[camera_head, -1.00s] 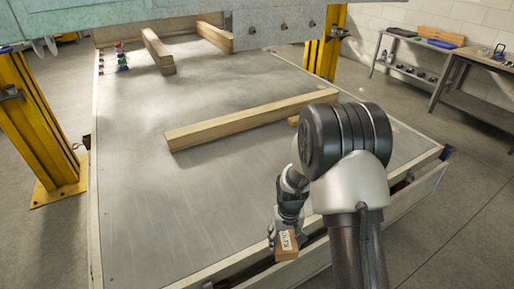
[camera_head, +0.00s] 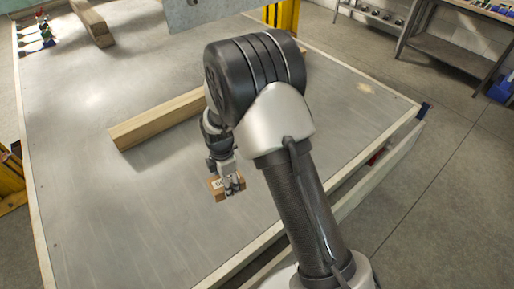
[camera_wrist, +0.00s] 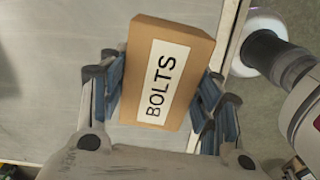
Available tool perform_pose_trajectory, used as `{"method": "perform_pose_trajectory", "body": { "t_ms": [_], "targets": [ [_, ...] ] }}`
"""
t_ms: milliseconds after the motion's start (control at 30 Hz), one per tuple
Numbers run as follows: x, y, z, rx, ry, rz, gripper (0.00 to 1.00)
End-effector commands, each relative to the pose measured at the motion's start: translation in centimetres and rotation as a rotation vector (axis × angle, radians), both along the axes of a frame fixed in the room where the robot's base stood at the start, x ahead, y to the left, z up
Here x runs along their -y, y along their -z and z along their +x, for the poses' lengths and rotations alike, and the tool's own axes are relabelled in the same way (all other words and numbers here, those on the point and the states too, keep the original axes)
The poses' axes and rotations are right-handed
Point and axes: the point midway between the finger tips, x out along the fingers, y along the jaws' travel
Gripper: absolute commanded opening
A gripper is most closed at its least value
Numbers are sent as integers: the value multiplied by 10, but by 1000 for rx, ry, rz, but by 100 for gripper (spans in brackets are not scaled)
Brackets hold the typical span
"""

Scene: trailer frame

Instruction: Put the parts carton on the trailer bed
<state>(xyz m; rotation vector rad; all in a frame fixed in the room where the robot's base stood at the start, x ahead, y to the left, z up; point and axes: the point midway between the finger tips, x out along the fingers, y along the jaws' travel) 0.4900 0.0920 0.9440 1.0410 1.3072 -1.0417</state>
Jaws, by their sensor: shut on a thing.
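The parts carton (camera_head: 218,188) is a small brown box with a white label. In the wrist view the carton (camera_wrist: 189,42) reads "BOLTS" and sits between the two fingers. My gripper (camera_head: 229,184) is shut on it, and the wrist view shows my gripper (camera_wrist: 160,95) with a blue-grey finger on each side. The trailer bed (camera_head: 120,200) is a flat grey metal deck with a pale raised rim. The carton appears over the deck, inside the near rim. I cannot tell if its underside touches the deck.
A wooden beam (camera_head: 155,118) lies on the bed behind the carton. Another beam (camera_head: 92,25) and several small coloured items (camera_head: 36,40) are at the back left. A yellow post (camera_head: 283,17) stands at the back. The deck left of the carton is clear.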

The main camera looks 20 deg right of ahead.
Motion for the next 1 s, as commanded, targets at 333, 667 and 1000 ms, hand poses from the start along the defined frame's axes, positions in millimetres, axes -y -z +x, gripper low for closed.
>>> {"method": "perform_pose_trajectory", "body": {
  "t_ms": [333,667,1000],
  "targets": [
    [-8,31,0,-3,-175,-1,25],
    [-8,120,0,-1,-172,0,25],
    [-9,157,1,2,-171,0,25]
  ]
}}
